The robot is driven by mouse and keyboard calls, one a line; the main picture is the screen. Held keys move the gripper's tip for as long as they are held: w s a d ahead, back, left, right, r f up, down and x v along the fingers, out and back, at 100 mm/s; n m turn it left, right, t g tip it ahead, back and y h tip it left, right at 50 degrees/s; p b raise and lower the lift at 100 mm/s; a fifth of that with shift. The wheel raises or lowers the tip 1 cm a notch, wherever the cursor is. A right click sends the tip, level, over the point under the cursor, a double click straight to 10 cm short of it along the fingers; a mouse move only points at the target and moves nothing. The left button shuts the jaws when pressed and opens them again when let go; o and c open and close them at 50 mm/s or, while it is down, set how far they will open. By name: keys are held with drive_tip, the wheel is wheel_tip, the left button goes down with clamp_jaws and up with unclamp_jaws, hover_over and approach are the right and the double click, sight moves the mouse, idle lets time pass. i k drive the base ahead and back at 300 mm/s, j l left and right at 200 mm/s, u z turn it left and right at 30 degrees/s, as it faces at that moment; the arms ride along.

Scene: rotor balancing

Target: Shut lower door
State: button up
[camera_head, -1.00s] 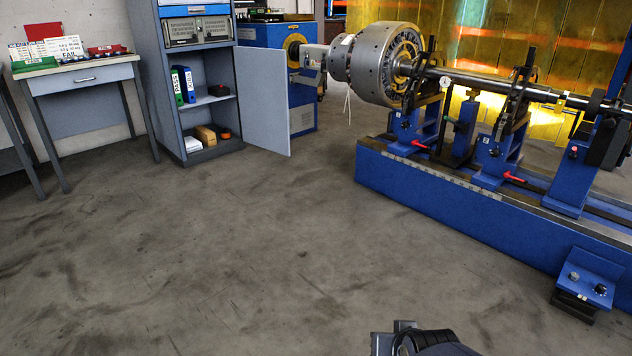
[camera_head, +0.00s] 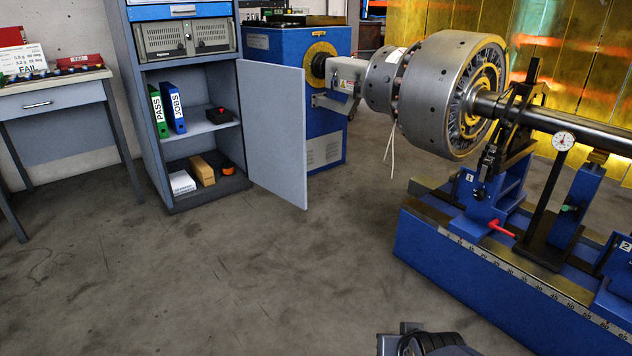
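The lower door (camera_head: 275,133) is a light grey panel, hinged at the right side of the cabinet (camera_head: 134,110). It stands wide open, swung out to the right. The open lower compartment shows a green binder (camera_head: 158,112) and a blue binder (camera_head: 174,108) on a shelf (camera_head: 203,127), with small items on the floor of the cabinet below. A dark part of my own arm shows at the bottom edge, right of centre. My gripper's fingers cannot be made out there.
A blue balancing machine (camera_head: 470,255) with a large rotor (camera_head: 440,90) stands at the right. A blue drive unit (camera_head: 270,50) stands behind the door. A desk (camera_head: 60,100) is at the left. The floor (camera_head: 230,270) before the cabinet is clear.

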sight(273, 97)
drive_tip(key=i+l+u, duration=0.15)
drive_tip(key=i+u, duration=0.3)
drive_tip(key=i, duration=1.45)
drive_tip(key=i+z, duration=0.3)
drive_tip(key=i, duration=0.15)
drive_tip(key=i+j+z, duration=0.6)
drive_tip(key=i, duration=0.25)
drive_tip(key=i+j, duration=0.1)
